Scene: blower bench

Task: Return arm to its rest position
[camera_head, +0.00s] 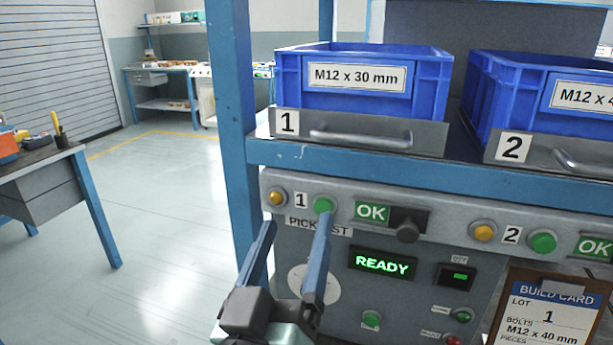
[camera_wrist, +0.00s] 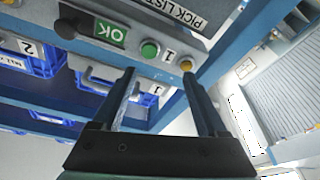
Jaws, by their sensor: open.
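My gripper (camera_head: 296,232) is open and empty. It is in front of the grey control panel (camera_head: 340,240), with its fingertips near the green button (camera_head: 323,205) beside the label 1; I cannot tell whether a finger touches the panel. In the wrist view my gripper (camera_wrist: 158,75) shows two dark fingers spread apart, with the panel upside down beyond them. The green button also shows there (camera_wrist: 150,50), as does the yellow button (camera_wrist: 186,65).
Blue bins (camera_head: 365,85) and (camera_head: 545,95) sit on the rack above the panel. A blue post (camera_head: 230,120) stands left of the panel. A build card (camera_head: 550,310) hangs at lower right. A workbench (camera_head: 45,180) is at left, with open floor (camera_head: 160,230) between.

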